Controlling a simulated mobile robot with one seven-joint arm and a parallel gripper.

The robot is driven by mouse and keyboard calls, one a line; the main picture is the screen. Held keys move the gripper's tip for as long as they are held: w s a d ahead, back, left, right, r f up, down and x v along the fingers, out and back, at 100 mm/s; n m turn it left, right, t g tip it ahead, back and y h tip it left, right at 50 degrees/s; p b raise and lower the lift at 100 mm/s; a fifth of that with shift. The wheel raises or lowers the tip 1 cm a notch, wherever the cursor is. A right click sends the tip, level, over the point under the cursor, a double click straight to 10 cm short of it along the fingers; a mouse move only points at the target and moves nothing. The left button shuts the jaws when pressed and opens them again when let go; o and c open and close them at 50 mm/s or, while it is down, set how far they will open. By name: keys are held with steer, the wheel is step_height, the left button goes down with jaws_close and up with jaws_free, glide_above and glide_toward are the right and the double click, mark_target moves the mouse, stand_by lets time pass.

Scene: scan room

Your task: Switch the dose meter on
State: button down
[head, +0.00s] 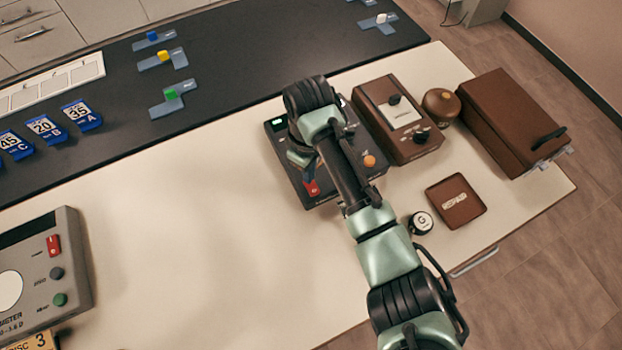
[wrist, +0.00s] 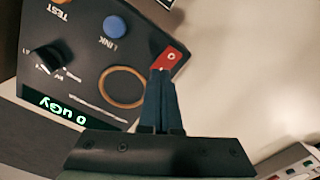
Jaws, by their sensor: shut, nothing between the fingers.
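The dose meter is a dark box (head: 277,139) on the pale bench under my arm. In the wrist view its panel (wrist: 84,85) appears upside down. Its display (wrist: 65,110) is lit green and seems to read 0 uGy. A red switch (wrist: 173,57) sits at the panel's corner; it also shows in the head view (head: 313,188). My gripper (wrist: 160,73) is shut and empty, its fingertips at the red switch, seemingly touching it and covering part of it. The panel also has a blue LINK button (wrist: 115,26), a black knob (wrist: 46,60) and an orange ring (wrist: 122,87).
A brown box with a knob (head: 400,145), a round brown pot (head: 441,104) and a larger brown case (head: 510,120) stand to the right. A brown tray (head: 454,201) and a small disc (head: 421,222) lie nearer. A grey meter (head: 72,290) stands far left. The bench between is clear.

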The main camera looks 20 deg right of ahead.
step_height(320, 180, up, 6)
steer(key=p, duration=0.5)
steer(key=shift+f, duration=0.1)
stand_by(0.4)
